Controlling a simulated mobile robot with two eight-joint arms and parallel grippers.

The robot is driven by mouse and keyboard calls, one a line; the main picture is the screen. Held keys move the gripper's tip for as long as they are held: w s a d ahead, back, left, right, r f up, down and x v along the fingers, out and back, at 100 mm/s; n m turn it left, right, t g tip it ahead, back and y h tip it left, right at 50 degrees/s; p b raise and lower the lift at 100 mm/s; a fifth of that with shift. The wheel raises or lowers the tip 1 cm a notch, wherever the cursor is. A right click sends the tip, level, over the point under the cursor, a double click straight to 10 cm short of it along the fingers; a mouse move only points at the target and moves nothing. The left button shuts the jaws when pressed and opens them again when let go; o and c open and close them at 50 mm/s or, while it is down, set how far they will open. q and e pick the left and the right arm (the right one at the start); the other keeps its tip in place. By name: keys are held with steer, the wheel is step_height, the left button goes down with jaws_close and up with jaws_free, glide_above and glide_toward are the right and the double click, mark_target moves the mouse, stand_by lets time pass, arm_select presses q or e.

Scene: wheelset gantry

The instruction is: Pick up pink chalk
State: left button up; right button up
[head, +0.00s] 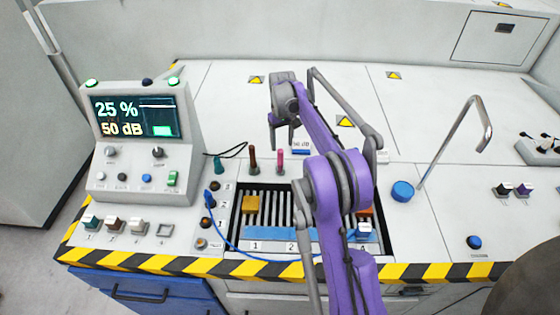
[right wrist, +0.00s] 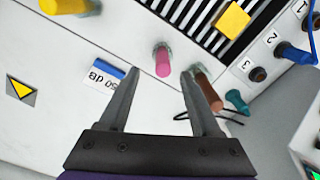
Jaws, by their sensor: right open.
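The pink chalk (head: 280,158) stands upright in a small holder on the white bench top, just behind the slatted bay. In the right wrist view the pink chalk (right wrist: 162,60) shows beyond the fingertips, between their lines. My right gripper (head: 282,148) is above and around the chalk's area in the head view; its fingers (right wrist: 155,72) are spread and empty. A brown stick (head: 253,158) stands left of the chalk, close to one finger in the right wrist view. I cannot tell whether that finger touches it. My left gripper is not in view.
A teal piece (head: 219,163) with a black cable lies left of the brown stick. A "50 dB" label block (head: 301,147) sits right of the chalk. The slatted bay (head: 275,205) holds a yellow block (head: 250,204). A display console (head: 140,140) stands at left, and a metal hook (head: 455,135) at right.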

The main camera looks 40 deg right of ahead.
mark_target(280, 150)
steer(key=shift+w+a+f, duration=0.1)
steer(key=shift+f, duration=1.45)
steer(key=shift+w+a+f, duration=0.1)
steer(key=shift+f, duration=1.45)
jaws_close()
